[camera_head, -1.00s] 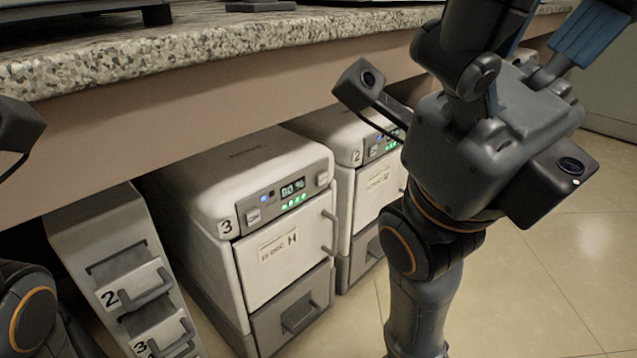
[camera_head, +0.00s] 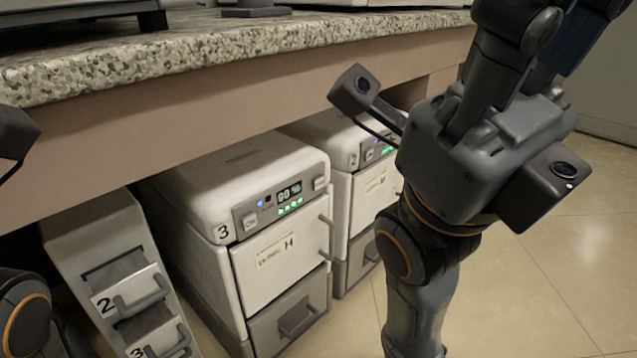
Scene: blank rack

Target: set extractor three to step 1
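Extractor three (camera_head: 240,185) is a white box under the counter, marked "3" at its front corner. Its sloped panel has a lit display (camera_head: 289,192), which seems to read two digits and a percent sign. A blue light and several green lights glow there. A pale button (camera_head: 250,222) is left of the display and another (camera_head: 320,183) is right of it. My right gripper (camera_head: 545,45) is right of the extractor, fingers pointing up, apart from it. Its fingertips run out at the top edge, so its opening is unclear. Only my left wrist parts show at the left edge.
A second extractor (camera_head: 352,190), marked "2", stands just behind, partly hidden by my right arm. A grey-white unit with handled drawers (camera_head: 120,290) stands at the left. The granite counter (camera_head: 230,42) overhangs them. Tiled floor (camera_head: 530,310) is clear at the right.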

